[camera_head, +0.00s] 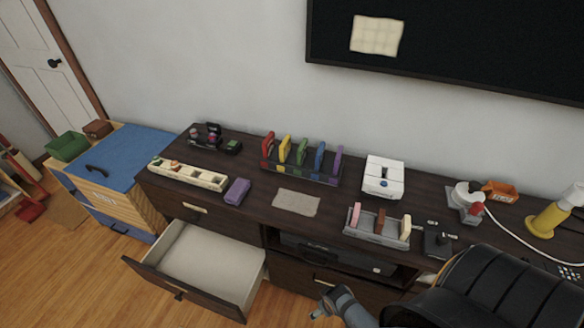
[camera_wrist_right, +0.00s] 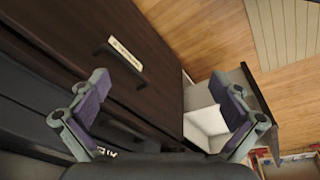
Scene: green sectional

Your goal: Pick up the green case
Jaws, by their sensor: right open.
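The green case (camera_head: 302,151) stands upright in a dark rack (camera_head: 310,176) on the dresser, between a yellow case (camera_head: 285,149) and a blue case (camera_head: 320,158). A red case (camera_head: 267,145) and a purple case (camera_head: 337,162) stand at the rack's ends. My right gripper (camera_head: 322,309) is low in front of the dresser, well below and apart from the rack. In the right wrist view its two fingers (camera_wrist_right: 166,88) are spread and empty, facing the dresser front. The green case is out of that view. My left gripper is not in view.
An open, empty-looking drawer (camera_head: 208,262) juts out at the left, also seen in the wrist view (camera_wrist_right: 205,125). Another purple block (camera_head: 237,191), a beige holder (camera_head: 188,175), a grey rack (camera_head: 376,229) and a white device (camera_head: 383,178) stand on the dresser. A black ribbed thing (camera_head: 500,285) fills the lower right.

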